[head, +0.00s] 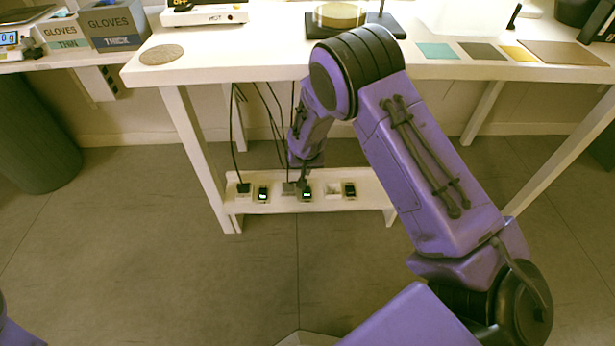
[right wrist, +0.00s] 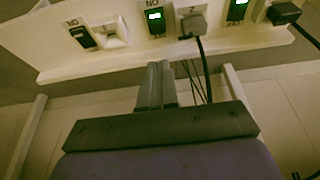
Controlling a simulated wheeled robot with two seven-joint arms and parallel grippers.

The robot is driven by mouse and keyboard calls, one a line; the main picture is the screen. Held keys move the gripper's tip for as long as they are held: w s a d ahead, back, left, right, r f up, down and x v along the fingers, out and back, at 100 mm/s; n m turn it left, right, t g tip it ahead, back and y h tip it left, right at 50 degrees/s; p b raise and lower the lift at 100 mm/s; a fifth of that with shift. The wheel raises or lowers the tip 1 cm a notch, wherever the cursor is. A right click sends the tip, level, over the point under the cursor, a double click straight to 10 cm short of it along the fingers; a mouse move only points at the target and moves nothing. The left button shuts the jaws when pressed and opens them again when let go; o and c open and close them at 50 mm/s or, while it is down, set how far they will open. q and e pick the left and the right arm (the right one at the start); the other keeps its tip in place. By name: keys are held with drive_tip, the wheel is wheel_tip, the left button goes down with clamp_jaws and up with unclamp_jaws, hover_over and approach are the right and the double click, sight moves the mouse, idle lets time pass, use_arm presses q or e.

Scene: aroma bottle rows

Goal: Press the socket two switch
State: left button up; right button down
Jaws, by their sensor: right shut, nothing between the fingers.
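A white strip of sockets and switches (head: 375,205) sits low under the table. In the head view the middle switch (head: 307,194) is partly covered by my right gripper (head: 304,182). In the right wrist view the middle switch (right wrist: 155,19) glows green, with a grey plug (right wrist: 192,23) beside it. My right gripper's fingers (right wrist: 156,68) are shut and empty, pointing toward the strip below this switch in the picture. I cannot tell whether they touch it. My left gripper is not in view.
A black plug (right wrist: 285,13) sits beside another green-lit switch (right wrist: 238,10). At the other end are an empty socket (right wrist: 113,35) and an unlit switch (right wrist: 82,37). Black cables (head: 236,130) hang from the table (head: 240,65) near my right arm. A dark bin (head: 35,140) stands left.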

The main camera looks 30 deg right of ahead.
sight(307, 191)
drive_tip(key=b+x, duration=0.2)
drive_tip(key=x, duration=0.2)
drive_tip(key=b+x, duration=0.2)
drive_tip(key=x, duration=0.2)
drive_tip(key=b+x, duration=0.1)
drive_tip(key=x, duration=0.3)
drive_tip(key=shift+s+a+f+b, duration=0.2)
drive_tip(key=shift+s+a+b, duration=0.05)
drive_tip(key=shift+s+b, duration=0.15)
drive_tip(key=shift+w+f, duration=0.15)
drive_tip(key=shift+f, duration=0.2)
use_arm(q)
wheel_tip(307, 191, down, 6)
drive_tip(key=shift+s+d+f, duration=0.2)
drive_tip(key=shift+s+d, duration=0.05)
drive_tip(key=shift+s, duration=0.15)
use_arm(e)
drive_tip(key=shift+d+r, duration=0.1)
